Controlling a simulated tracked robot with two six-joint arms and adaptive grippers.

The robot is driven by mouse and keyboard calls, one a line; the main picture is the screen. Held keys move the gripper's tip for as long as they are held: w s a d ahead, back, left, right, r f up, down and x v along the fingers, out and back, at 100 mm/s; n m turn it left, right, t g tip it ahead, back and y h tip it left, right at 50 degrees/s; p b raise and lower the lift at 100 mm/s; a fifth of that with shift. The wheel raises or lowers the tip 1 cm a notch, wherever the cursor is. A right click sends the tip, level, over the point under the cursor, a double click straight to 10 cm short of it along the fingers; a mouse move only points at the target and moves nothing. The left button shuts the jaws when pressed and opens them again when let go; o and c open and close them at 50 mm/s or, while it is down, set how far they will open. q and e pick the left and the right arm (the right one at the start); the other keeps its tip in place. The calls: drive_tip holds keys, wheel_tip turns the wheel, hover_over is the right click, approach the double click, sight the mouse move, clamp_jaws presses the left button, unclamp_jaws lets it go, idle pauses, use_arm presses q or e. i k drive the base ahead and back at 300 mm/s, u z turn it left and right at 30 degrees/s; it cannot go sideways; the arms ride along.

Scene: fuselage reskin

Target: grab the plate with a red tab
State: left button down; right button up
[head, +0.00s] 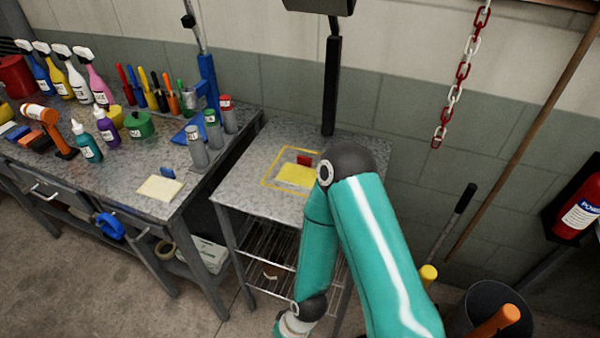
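A yellow plate (296,176) with an upright red tab (304,160) lies on the small grey side table (250,190), inside a yellow outlined square. My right arm, teal, bends in front of this table and covers part of its right side. Its wrist runs down past the bottom edge of the picture, so my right gripper is out of view. My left arm and gripper are not in view. A second, cream plate (158,189) with a blue tab (168,172) lies near the front right corner of the long workbench.
The long workbench (150,205) on the left holds spray bottles (76,82), dropper bottles, tools and grey canisters (197,147). A black post rises behind the side table. A red and white chain (462,75), a pole and a fire extinguisher (578,208) are at right.

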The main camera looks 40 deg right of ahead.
sight(301, 174)
drive_tip(key=u, duration=1.05)
drive_tip(key=i, duration=0.15)
drive_tip(key=z, duration=2.7)
drive_tip(key=k, duration=1.15)
drive_tip(key=u, duration=0.75)
drive_tip(key=i, duration=1)
drive_tip(key=u, duration=0.05)
